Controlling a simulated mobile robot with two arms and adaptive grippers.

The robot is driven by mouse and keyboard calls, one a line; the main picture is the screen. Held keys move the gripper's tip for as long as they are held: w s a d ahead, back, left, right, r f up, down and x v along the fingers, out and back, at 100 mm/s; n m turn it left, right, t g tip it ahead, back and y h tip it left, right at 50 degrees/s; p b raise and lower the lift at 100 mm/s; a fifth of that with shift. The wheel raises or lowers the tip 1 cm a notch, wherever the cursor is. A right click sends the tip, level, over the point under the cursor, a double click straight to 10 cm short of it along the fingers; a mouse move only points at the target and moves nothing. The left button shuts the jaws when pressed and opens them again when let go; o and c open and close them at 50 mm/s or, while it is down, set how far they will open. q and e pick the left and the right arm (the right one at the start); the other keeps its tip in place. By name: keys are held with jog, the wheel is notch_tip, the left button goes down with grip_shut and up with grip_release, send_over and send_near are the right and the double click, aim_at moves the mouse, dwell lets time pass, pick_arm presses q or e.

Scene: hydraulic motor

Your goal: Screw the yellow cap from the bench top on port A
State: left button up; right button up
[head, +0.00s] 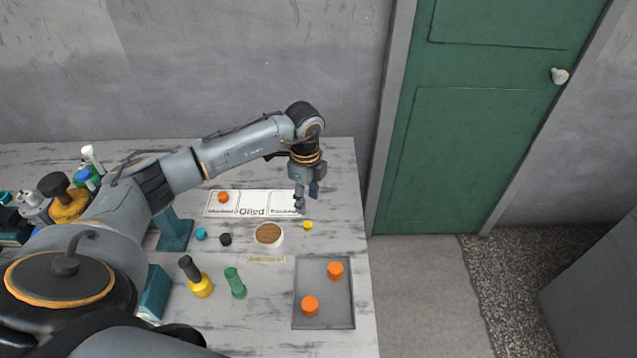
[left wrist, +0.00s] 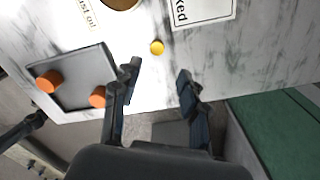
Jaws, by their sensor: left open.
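The small yellow cap (head: 307,225) lies on the bench top (head: 345,165), right of a round bowl. It also shows in the left wrist view (left wrist: 157,47). My left gripper (head: 302,207) points down just behind the cap in the head view. In the left wrist view my left gripper (left wrist: 158,76) has its fingers apart and empty, with the cap ahead of the gap between them. I cannot make out port A; my left arm covers much of the bench's left part. My right gripper is not in view.
A grey tray (head: 323,322) holds two orange caps. A bowl (head: 268,244) of brown grains, a teal cap (head: 201,233) and a black cap (head: 225,239) stand nearby. An orange cap (head: 223,197) sits on the white labelled mat (head: 252,199). Bottles crowd the left.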

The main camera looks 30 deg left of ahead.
aim_at(307, 224)
pick_arm(q)
jog(key=shift+f, duration=0.1)
jog(key=shift+s+f+b, duration=0.2)
jog(key=shift+f+b, duration=0.4)
jog(key=shift+s+f+b, duration=0.2)
jog(key=shift+f+b, duration=0.35)
notch_tip(307, 224, down, 5)
jog(key=b, duration=0.3)
jog(key=shift+w, duration=0.15)
jog(key=shift+f+b, duration=0.3)
jog(key=shift+b, duration=0.1)
jog(key=shift+f, duration=0.3)
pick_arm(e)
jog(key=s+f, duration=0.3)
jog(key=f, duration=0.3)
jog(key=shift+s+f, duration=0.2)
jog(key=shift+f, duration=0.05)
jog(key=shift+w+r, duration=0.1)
